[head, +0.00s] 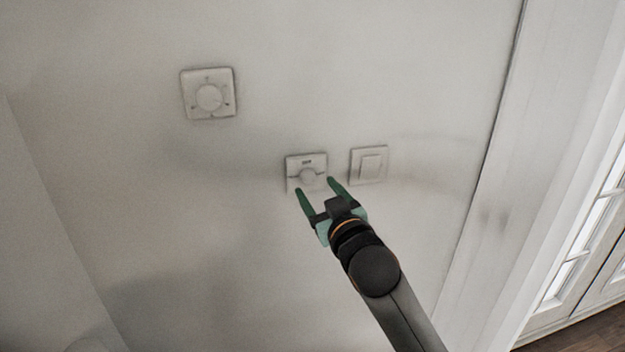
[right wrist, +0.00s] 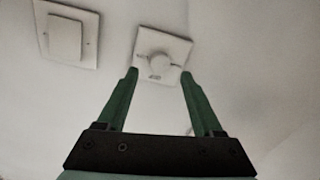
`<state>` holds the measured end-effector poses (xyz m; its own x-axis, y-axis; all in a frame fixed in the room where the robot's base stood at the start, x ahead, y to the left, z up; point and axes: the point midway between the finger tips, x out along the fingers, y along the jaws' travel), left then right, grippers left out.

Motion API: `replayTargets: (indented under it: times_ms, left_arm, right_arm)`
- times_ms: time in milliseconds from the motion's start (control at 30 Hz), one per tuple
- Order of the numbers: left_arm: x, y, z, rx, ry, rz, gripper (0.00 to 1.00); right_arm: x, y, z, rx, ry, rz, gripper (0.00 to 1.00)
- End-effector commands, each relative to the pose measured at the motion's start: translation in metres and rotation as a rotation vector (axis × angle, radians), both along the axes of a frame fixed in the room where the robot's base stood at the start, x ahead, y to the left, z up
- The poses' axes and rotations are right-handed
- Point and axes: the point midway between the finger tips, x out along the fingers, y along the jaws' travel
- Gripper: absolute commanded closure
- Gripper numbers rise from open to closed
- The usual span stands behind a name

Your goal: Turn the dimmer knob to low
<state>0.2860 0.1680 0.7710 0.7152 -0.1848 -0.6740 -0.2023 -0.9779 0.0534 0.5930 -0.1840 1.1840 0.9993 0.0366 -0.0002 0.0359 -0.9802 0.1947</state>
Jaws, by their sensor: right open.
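A pale square wall plate (head: 293,162) with a small round knob (head: 308,175) is in the middle of the head view. It also shows in the right wrist view, with its knob (right wrist: 157,60) between the lines of my fingers. A small dark mark sits on the plate near one edge; the knob's setting is too small to read. My right gripper (head: 316,185) is open and empty, its green fingers pointing at this plate. In the wrist view the fingertips (right wrist: 158,74) lie either side of the knob; I cannot tell whether they touch anything. My left gripper is not in view.
A larger plate with a round dial (head: 208,97) and small marks is up and left on the wall. A flat rocker switch (head: 370,165) sits close right of the knob plate. A door frame (head: 490,180) stands further right. The wall below is bare.

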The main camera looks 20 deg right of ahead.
Motion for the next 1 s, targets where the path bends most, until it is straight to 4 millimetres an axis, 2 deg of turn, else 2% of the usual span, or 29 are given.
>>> replayTargets:
  times_ms: [100,300,667,1000]
  left_arm:
    - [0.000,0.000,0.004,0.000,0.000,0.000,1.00]
    - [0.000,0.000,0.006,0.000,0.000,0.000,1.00]
    - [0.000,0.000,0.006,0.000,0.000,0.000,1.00]
    - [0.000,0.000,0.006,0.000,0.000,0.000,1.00]
  right_arm:
    - [0.017,0.001,0.001,0.000,0.001,0.000,0.32]
    - [0.033,0.001,0.000,0.000,0.001,0.000,0.32]
    - [0.037,0.001,0.000,0.001,-0.001,0.000,0.32]
    - [0.037,0.001,0.000,0.000,0.000,0.000,0.69]
